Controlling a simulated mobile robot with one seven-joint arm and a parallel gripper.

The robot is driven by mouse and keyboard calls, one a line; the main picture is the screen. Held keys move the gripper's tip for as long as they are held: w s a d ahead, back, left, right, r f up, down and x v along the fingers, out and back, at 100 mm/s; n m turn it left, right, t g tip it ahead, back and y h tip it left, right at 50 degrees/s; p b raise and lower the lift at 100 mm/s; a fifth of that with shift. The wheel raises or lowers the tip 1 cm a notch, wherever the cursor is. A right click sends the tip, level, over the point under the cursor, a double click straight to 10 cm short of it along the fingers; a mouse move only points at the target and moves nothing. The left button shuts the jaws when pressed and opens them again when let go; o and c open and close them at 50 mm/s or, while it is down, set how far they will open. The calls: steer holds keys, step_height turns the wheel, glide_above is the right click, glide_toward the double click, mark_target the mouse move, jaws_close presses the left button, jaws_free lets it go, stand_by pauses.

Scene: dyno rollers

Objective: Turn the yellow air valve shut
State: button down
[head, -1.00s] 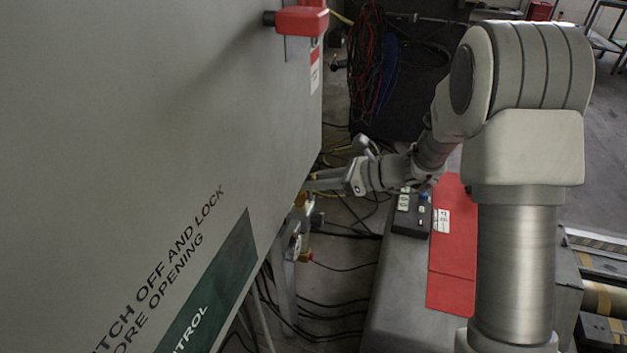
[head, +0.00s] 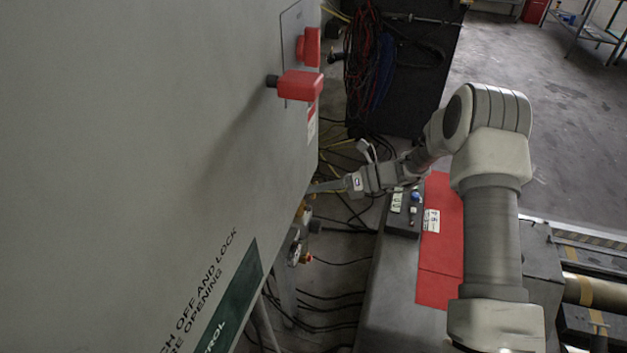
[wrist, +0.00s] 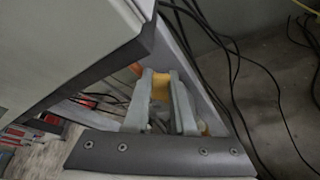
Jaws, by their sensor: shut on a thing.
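The yellow air valve (wrist: 161,86) shows as a small yellow piece between my fingertips in the wrist view. My gripper (wrist: 160,92) is shut on it, one grey finger on each side. In the head view my gripper (head: 322,187) reaches left to the lower edge of the big grey cabinet. A yellow-orange part (head: 301,211) shows just below the fingers there. The cabinet edge and the fingers hide much of the valve, and its turn angle cannot be told.
The grey cabinet (head: 180,130) fills the left, with red handles (head: 300,86) on its upper right edge. Black cables (head: 340,262) lie on the floor below. A control box (head: 405,212) and a red panel (head: 440,240) lie under my arm.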

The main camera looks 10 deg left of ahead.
steer(key=shift+w+d+f+m+g+y, duration=0.15)
steer(key=shift+w+f+m+g+y, duration=0.3)
steer(key=shift+m, duration=0.65)
steer(key=shift+w+f+m+g+y+b, duration=0.2)
steer(key=shift+f+m+g+y+b, duration=0.25)
steer(key=shift+m, duration=0.6)
steer(key=shift+w+f+m+g+y+b, duration=0.2)
steer(key=shift+f+m+b, duration=0.4)
steer(key=shift+m, duration=0.4)
steer(key=shift+w+f+m+g+y+b, duration=0.15)
steer(key=shift+f+m+g+y+b, duration=0.2)
steer(key=shift+f+m, duration=0.55)
steer(key=shift+r+m, duration=0.15)
steer(key=shift+m, duration=0.2)
steer(key=c, duration=0.7)
jaws_free()
steer(key=shift+c, duration=0.2)
steer(key=shift+r, duration=0.1)
steer(key=b+v, duration=0.1)
steer(key=v, duration=1.6)
steer(key=shift+d+b, duration=0.2)
steer(key=shift+b, duration=0.1)
